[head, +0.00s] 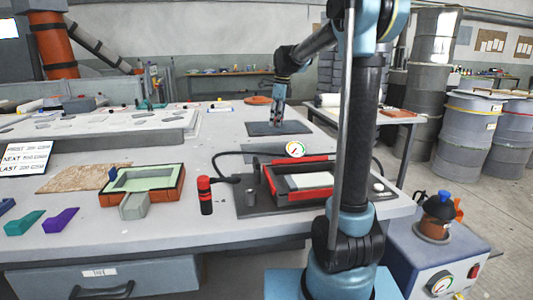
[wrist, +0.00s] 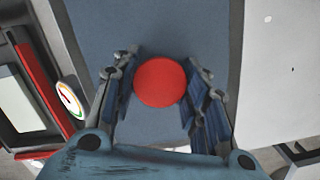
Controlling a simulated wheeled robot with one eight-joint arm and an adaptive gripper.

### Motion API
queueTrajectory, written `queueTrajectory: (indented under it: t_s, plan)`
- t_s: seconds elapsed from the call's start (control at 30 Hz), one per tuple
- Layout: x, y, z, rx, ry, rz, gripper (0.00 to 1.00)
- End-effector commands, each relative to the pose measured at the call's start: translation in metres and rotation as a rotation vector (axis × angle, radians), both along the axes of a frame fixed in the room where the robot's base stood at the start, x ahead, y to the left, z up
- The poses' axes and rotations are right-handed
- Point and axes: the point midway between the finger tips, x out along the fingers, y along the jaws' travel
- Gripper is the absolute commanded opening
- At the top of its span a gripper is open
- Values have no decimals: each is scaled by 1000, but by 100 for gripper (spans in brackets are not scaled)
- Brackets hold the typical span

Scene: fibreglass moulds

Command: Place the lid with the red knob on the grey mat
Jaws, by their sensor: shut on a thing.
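My gripper (head: 277,121) hangs beyond the pressing frame in the head view, with its fingers pointing down. In the wrist view my gripper (wrist: 160,90) is shut on the round red knob (wrist: 160,82), one set of fingers on either side. The lid (head: 265,129) is a flat dark blue-grey plate under the fingers. It fills the middle of the wrist view (wrist: 150,30). It looks level and seems held above the table. The grey mat (head: 262,148) appears below the lid in the head view, partly hidden by the gauge. The fingers hide the knob in the head view.
A red-edged frame with a round gauge (head: 295,149) and a black hose stands close on the near side. A red-and-black cylinder (head: 205,195) and a green-lined mould (head: 145,182) are to the left. White table shows around the mat.

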Motion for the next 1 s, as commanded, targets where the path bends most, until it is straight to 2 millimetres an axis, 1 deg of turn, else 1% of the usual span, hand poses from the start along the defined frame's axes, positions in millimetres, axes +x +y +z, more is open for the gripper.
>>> queueTrajectory:
  t_s: [0.1, 0.2, 0.43, 0.53, 0.7, 0.8, 1.0]
  plan:
    - [-2, 8, 0, 0, 0, 11, 2]
    - [-2, 12, 0, 0, 0, 16, 2]
    - [-3, 16, -2, 0, 1, 20, 2]
    - [-3, 17, -14, 0, 0, 21, 2]
    - [-3, 17, -41, 0, 0, 21, 2]
    - [-3, 17, -52, 0, 0, 21, 2]
    - [-3, 16, -63, 0, 0, 21, 2]
